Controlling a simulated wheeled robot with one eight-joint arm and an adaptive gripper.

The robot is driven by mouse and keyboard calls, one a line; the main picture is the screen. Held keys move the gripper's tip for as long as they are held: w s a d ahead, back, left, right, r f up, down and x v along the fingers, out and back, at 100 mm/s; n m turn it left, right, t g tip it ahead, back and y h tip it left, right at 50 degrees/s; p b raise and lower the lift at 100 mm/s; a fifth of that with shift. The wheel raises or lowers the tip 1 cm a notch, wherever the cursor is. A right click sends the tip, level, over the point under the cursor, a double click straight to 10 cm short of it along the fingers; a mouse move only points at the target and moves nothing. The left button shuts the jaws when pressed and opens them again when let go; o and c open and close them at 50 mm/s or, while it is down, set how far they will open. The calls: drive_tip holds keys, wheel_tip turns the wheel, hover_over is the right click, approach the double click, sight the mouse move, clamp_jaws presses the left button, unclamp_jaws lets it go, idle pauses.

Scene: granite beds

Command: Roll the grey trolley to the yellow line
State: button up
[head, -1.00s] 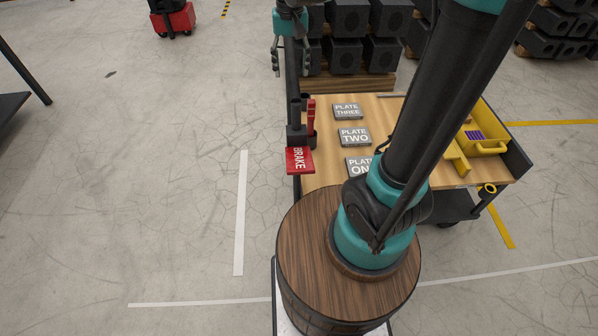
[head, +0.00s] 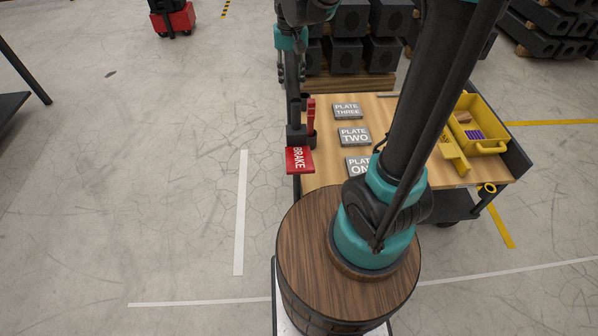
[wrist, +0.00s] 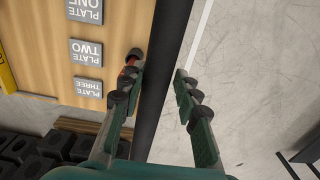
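The trolley has a wooden top (head: 386,107), a dark end panel on the right and a dark bar (wrist: 164,85) along its left edge. My gripper (head: 287,75) is at the far left corner. In the wrist view my gripper (wrist: 160,80) is open, with one finger on each side of the bar; I cannot tell whether they touch it. A red lever (head: 311,117) stands at the left edge above a red BRAKE plate (head: 300,160); a finger partly hides a red lever in the wrist view (wrist: 127,70). A yellow line (head: 555,123) lies right of the trolley.
Plates ONE, TWO (head: 354,137) and THREE and a yellow tray (head: 482,120) sit on the top. Stacked dark blocks (head: 345,53) stand close behind. Another yellow strip (head: 500,227) is at the front right. Floor left of the trolley is clear.

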drive_tip(key=shift+a, duration=0.1)
clamp_jaws()
drive_tip(key=d, duration=2.2)
drive_tip(key=shift+d, duration=0.4)
idle(2.4)
idle(0.5)
drive_tip(key=o, duration=0.7)
unclamp_jaws()
drive_tip(key=shift+o, duration=0.2)
drive_tip(key=shift+r, duration=0.1)
wheel_tip(320, 180, up, 9)
